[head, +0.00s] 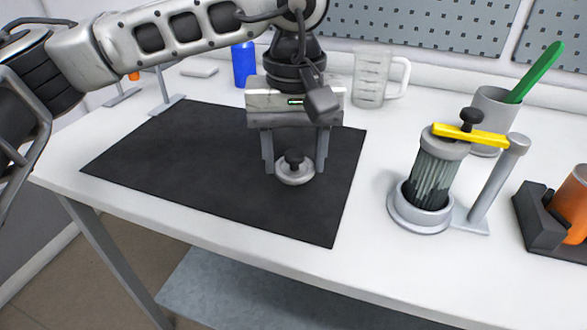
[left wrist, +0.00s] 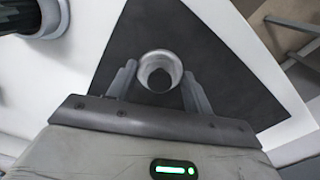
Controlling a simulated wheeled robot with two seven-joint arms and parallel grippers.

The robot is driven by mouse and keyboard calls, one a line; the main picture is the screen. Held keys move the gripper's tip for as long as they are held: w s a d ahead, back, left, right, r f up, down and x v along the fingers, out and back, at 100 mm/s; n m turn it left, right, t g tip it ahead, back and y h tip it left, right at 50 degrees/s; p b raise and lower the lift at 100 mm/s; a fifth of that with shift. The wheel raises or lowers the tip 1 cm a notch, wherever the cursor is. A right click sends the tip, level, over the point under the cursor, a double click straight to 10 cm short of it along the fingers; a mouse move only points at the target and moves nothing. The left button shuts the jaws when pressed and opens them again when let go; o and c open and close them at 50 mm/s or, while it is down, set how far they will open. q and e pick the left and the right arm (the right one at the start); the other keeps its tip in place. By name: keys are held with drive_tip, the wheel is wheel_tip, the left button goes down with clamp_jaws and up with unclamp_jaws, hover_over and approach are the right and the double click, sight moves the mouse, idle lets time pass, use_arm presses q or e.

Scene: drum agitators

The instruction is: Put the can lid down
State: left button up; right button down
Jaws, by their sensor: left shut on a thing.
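The can lid (head: 295,172) is a small round grey disc with a black knob on top. My left gripper (head: 295,165) points down over the black mat (head: 190,160) and is shut on the lid, with a finger on either side of it. The lid is at or just above the mat; I cannot tell whether it touches. In the left wrist view the lid (left wrist: 160,62) shows between the fingertips (left wrist: 160,85), with the mat (left wrist: 190,30) behind it. My right gripper is not in view.
To the right stands a striped dark can (head: 433,180) in a grey round base, with a yellow bar (head: 470,135) across its top. A clear jug (head: 370,78), a blue cylinder (head: 243,65) and a grey cup with a green-handled tool (head: 538,72) stand behind. The mat's left part is clear.

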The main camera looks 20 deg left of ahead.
sight(294, 169)
use_arm(q)
drive_tip(key=shift+w+a+f, duration=0.1)
drive_tip(key=shift+w+f, duration=0.05)
drive_tip(key=shift+f, duration=0.8)
drive_tip(key=shift+w+a+f, duration=0.1)
drive_tip(key=shift+f, duration=0.8)
drive_tip(key=shift+f+b, duration=0.3)
drive_tip(key=shift+b, duration=0.05)
drive_tip(key=o, duration=0.9)
drive_tip(key=shift+r, duration=0.15)
drive_tip(key=shift+r+p, duration=0.2)
drive_tip(key=shift+p, duration=0.1)
drive_tip(key=shift+r, duration=0.25)
wheel_tip(294, 169, up, 12)
drive_tip(key=shift+f+p, duration=0.25)
drive_tip(key=shift+p, duration=0.05)
